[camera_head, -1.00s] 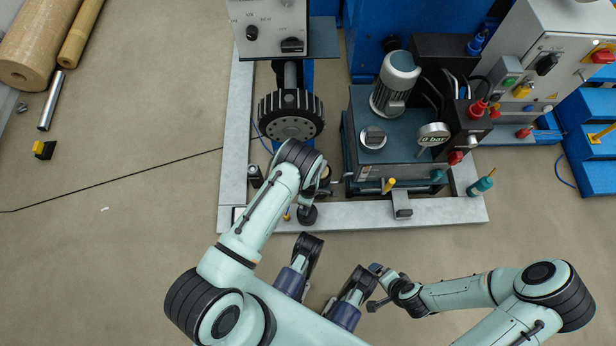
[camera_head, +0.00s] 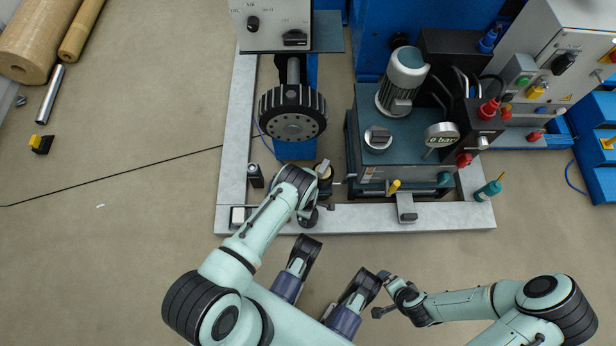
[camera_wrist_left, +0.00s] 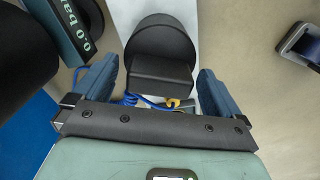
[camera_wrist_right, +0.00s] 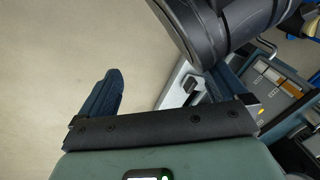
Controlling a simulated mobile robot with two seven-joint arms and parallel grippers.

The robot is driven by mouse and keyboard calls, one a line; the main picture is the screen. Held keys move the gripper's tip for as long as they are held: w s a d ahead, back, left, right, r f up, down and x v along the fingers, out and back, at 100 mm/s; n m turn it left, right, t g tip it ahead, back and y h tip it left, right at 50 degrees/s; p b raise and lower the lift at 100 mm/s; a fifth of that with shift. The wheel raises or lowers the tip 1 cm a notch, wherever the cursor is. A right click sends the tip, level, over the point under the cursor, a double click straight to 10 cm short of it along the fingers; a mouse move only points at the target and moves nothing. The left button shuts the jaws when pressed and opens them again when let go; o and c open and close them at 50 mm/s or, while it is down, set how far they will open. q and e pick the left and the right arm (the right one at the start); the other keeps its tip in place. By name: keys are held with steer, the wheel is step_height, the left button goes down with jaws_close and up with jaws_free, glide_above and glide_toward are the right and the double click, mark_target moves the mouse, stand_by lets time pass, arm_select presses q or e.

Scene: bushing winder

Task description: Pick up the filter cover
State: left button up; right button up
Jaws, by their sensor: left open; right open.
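The filter cover seems to be the black round cap with a flat raised grip (camera_wrist_left: 160,60) in the left wrist view. It sits above the pale frame beam, between and just beyond the fingertips of my open left gripper (camera_wrist_left: 158,80); I see no clear contact. In the head view a dark round part (camera_head: 308,217), probably this cap, shows on the front beam, partly covered by my left wrist. My right gripper (camera_head: 379,294) is open and empty over the floor, right of the middle; it also shows in the right wrist view (camera_wrist_right: 165,88).
A dark cylinder (camera_head: 324,172) stands close behind my left wrist. A toothed black wheel (camera_head: 293,114) is further back. The hydraulic unit (camera_head: 395,150) with its motor and gauge stands to the right. The light grey frame (camera_head: 440,216) borders these.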

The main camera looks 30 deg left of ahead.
arm_select(q)
steer(key=c, duration=1.2)
steer(key=shift+r, duration=0.15)
arm_select(e)
steer(key=shift+r, duration=0.1)
arm_select(q)
steer(key=shift+r+p, duration=0.3)
steer(key=shift+r, duration=0.3)
step_height(320, 180, up, 3)
steer(key=shift+f+p, duration=0.1)
steer(key=shift+p, duration=0.5)
step_height(320, 180, up, 16)
steer(key=p, duration=0.4)
steer(key=shift+f+p, duration=0.1)
steer(key=shift+p, duration=0.25)
arm_select(e)
steer(key=s+a+r+g+y, duration=0.1)
steer(key=s+a+r, duration=0.3)
steer(key=r, duration=0.4)
steer(key=shift+s+a+n+g, duration=0.2)
steer(key=shift+s+n+g, duration=0.15)
steer(key=shift+s, duration=0.25)
steer(key=shift+r, duration=0.1)
